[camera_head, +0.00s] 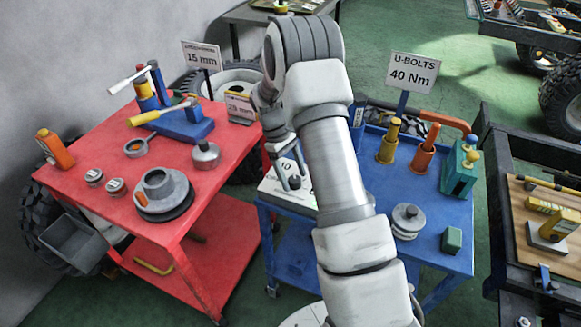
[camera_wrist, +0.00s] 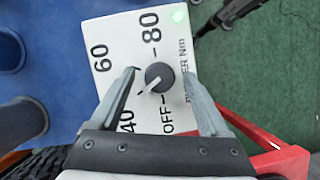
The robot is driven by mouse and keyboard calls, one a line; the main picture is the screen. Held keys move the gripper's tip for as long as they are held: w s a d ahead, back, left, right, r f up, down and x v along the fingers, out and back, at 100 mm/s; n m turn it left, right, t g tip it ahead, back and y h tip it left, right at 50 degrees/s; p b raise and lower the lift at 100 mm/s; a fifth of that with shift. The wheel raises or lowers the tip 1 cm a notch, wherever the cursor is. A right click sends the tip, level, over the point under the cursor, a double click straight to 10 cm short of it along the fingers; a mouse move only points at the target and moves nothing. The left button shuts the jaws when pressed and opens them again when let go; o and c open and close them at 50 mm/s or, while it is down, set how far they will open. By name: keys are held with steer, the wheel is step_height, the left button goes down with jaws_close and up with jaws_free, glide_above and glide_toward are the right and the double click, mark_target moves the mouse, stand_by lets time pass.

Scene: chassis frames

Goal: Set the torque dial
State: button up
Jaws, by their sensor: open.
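The torque dial is a dark round knob (camera_wrist: 160,77) with a white pointer line, on a white box (camera_wrist: 112,30) marked 40, 60, 80, OFF and "Nm". The pointer aims to the lower left, roughly towards 40. My gripper (camera_wrist: 159,75) is open, with one finger on each side of the knob and visible gaps. In the head view my gripper (camera_head: 291,182) is over the white box (camera_head: 272,188) at the blue cart's left end, and the knob is hidden. A sign (camera_head: 412,73) reads "U-BOLTS 40 Nm".
A red cart (camera_head: 104,172) with tools stands close on the left. Another bench (camera_head: 501,190) stands at the right.

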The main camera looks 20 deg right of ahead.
steer(key=p+v, duration=0.1)
steer(key=v, duration=1.6)
steer(key=shift+r, duration=0.2)
steer(key=shift+r, duration=0.1)
steer(key=s+a+r+m+t+y, duration=0.1)
steer(key=s+a+r+t, duration=0.1)
steer(key=s+r, duration=0.45)
steer(key=s+a+r+m+t, duration=0.2)
steer(key=s+r+t, duration=0.1)
steer(key=s+r, duration=0.4)
steer(key=s+a+m+t, duration=0.1)
steer(key=s+t, duration=0.1)
steer(key=s, duration=0.6)
steer(key=s+a+m+t+y, duration=0.1)
steer(key=s+m+t, duration=0.1)
steer(key=s, duration=0.7)
steer(key=shift+t+p, duration=0.3)
steer(key=shift+p, duration=0.15)
